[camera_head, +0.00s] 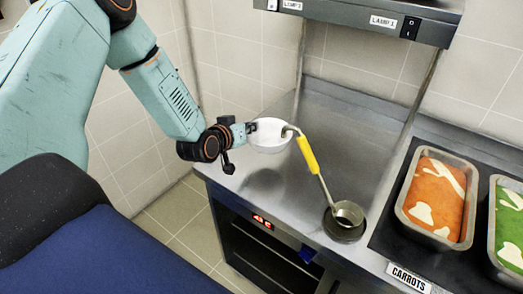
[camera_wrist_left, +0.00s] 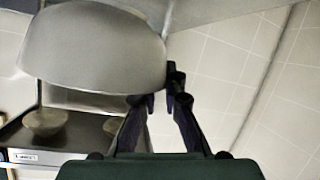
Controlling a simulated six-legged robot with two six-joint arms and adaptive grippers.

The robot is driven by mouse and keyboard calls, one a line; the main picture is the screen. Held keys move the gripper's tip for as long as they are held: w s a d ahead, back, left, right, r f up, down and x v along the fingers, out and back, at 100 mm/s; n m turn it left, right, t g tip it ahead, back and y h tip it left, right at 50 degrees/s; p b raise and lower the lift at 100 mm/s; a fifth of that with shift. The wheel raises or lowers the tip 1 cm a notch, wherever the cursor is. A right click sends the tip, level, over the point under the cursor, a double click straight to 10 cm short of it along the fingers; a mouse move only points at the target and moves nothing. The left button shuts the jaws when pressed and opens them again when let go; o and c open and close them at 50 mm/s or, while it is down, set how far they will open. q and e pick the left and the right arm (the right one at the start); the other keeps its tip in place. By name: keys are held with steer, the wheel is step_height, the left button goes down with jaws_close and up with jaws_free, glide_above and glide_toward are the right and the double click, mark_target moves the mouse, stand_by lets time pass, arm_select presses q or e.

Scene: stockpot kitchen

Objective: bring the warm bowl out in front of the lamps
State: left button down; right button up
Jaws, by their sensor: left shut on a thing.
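The white bowl (camera_head: 270,136) is held by its left side in my left gripper (camera_head: 248,128), above the left front part of the steel counter. A shadow lies on the counter below it. In the left wrist view the bowl (camera_wrist_left: 95,48) fills the upper left, and the gripper (camera_wrist_left: 160,98) is shut on its edge. The lamp shelf (camera_head: 370,18), labelled LAMP 1, hangs at the top, behind and above the bowl. The bowl's inside looks plain white; I cannot tell what is in it. My right gripper is not in view.
A ladle with a yellow handle (camera_head: 307,155) rests in a round well in the steel counter (camera_head: 345,130), its upper end close to the bowl's right edge. Trays of orange (camera_head: 436,200) and green food (camera_head: 510,225) stand at right. A lit red display (camera_head: 262,221) is on the front.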

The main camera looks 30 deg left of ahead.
mark_target(269, 139)
arm_select(q)
steer(key=shift+w+d+f, duration=0.1)
steer(key=shift+w+f, duration=0.05)
steer(key=shift+f, duration=0.35)
steer(key=shift+w+d+f, duration=0.1)
steer(key=shift+f, duration=0.35)
steer(key=f, duration=0.2)
steer(key=f+b, duration=0.1)
steer(key=shift+s+a+f, duration=0.25)
steer(key=shift+f, duration=0.15)
steer(key=shift+w+d, duration=0.2)
steer(key=shift+w, duration=0.05)
steer(key=shift+f, duration=0.15)
steer(key=c, duration=1.6)
jaws_free()
steer(key=shift+s+a, duration=0.15)
steer(key=shift+s, duration=0.05)
steer(key=shift+o, duration=0.7)
steer(key=shift+w, duration=0.1)
